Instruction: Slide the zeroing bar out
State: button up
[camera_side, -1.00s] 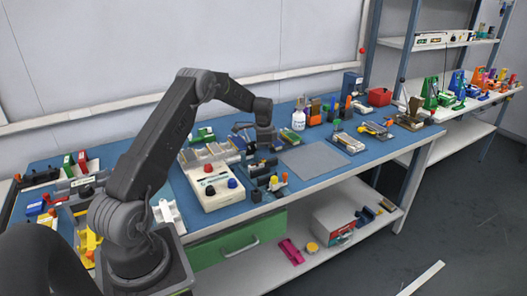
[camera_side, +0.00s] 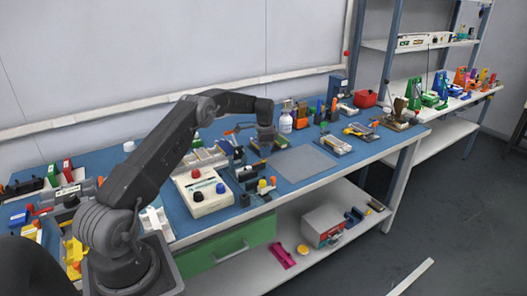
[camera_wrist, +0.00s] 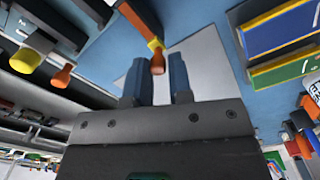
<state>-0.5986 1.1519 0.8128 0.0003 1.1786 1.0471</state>
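My gripper (camera_wrist: 158,80) is open in the wrist view, its two blue-grey fingers apart. I cannot tell for sure which part is the zeroing bar. In the side view my gripper (camera_side: 264,150) points down over the bench, left of the grey mat (camera_side: 304,162); its fingertips are too small to make out there.
The white box with coloured knobs (camera_side: 203,190) stands left of my gripper. A white bottle (camera_side: 286,122) stands behind it. In the wrist view, another orange knob (camera_wrist: 61,76) and a yellow knob (camera_wrist: 25,59) lie left; blue and green blocks lie right. The mat is bare.

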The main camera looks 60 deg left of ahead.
jog(key=o, duration=0.4)
jog(key=shift+r, duration=0.1)
notch_tip(320, 180, up, 14)
jog(key=shift+f, duration=0.15)
dwell(0.3)
